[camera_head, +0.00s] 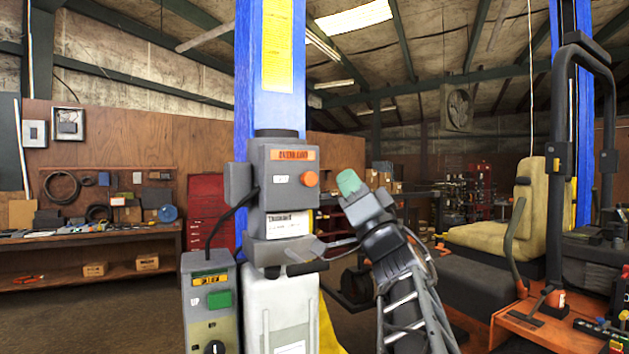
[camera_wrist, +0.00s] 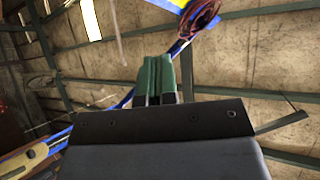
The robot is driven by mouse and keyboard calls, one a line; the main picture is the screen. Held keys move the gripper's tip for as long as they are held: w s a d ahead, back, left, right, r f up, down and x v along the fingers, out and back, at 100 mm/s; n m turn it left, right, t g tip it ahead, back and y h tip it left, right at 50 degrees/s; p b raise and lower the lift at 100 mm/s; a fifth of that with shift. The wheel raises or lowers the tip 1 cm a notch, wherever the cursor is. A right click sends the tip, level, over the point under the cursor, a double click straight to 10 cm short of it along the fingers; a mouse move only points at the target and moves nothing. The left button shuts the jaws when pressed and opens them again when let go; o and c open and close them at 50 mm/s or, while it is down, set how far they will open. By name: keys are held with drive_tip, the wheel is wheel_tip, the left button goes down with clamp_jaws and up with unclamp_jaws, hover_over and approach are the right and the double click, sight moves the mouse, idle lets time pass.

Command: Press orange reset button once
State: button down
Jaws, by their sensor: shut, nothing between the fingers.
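The orange reset button (camera_head: 310,179) is a round knob on the right part of a grey control box (camera_head: 285,210). The box is mounted on a blue lift post (camera_head: 270,100) and has an orange label along its top. My gripper (camera_head: 348,181) has green fingertips and is a little to the right of the button, with a visible gap between them in the picture. The depth between them is hard to tell. In the wrist view the green fingers (camera_wrist: 157,78) are together and empty, pointing up toward the roof. The button does not show in that view.
A lower box with a green button (camera_head: 219,299) and a black dial stands left of a white tank (camera_head: 282,310). A mower with a yellow seat (camera_head: 495,220) is at the right. A workbench (camera_head: 90,238) runs along the left wall. Open floor lies at the lower left.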

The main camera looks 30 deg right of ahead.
sight(309, 179)
drive_tip(key=w+d+p, duration=0.1)
drive_tip(key=w+p, duration=0.1)
drive_tip(key=w, duration=0.6)
drive_tip(key=shift+w, duration=0.35)
drive_tip(key=shift+w+d, duration=0.1)
drive_tip(key=shift+w, duration=0.1)
idle(2.1)
drive_tip(key=shift+w, duration=0.25)
drive_tip(key=shift+w+d, duration=0.15)
drive_tip(key=shift+w, duration=0.4)
idle(0.9)
drive_tip(key=shift+s, duration=0.15)
drive_tip(key=shift+s+b, duration=0.35)
drive_tip(key=shift+s, duration=0.45)
